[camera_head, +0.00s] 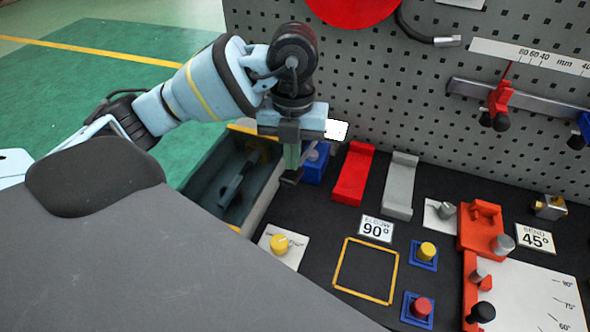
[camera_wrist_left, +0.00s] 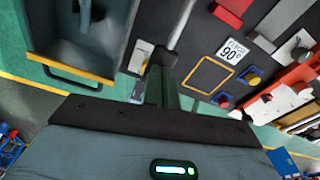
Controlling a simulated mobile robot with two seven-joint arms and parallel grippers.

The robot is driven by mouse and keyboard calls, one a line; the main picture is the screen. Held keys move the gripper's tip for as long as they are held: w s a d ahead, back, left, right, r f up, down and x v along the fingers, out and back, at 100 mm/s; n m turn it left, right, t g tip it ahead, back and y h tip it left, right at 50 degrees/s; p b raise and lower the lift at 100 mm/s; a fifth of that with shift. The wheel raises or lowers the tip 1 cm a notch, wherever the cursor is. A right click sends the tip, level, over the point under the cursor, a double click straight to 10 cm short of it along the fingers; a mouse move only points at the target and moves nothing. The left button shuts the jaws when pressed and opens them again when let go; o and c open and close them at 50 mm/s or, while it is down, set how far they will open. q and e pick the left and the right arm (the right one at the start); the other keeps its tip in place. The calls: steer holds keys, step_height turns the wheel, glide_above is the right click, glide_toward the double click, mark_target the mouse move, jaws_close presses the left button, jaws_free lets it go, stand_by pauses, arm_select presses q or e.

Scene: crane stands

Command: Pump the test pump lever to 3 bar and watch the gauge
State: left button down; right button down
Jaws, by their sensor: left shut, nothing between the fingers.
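A blue block (camera_head: 315,165), which looks like the test pump, stands at the bench's back left, partly hidden behind my left gripper (camera_head: 291,178). The gripper points down beside it, shut and empty. In the left wrist view the closed fingers (camera_wrist_left: 163,58) end by a pale grey rod (camera_wrist_left: 182,24), which may be the pump lever; I cannot tell whether they touch. A small white plate (camera_head: 336,130) shows just right of the gripper; it may be the gauge, but no reading can be made out. My right gripper is in neither view.
A dark green open tank (camera_head: 215,172) stands left of the gripper. A red block (camera_head: 354,174) and a grey block (camera_head: 401,187) lie to the right. A yellow-framed square (camera_head: 366,270) on the black bench is bare. The pegboard (camera_head: 420,100) closes off the back.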

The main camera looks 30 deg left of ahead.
mark_target(305, 156)
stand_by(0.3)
arm_select(q)
steer(key=shift+f, duration=0.1)
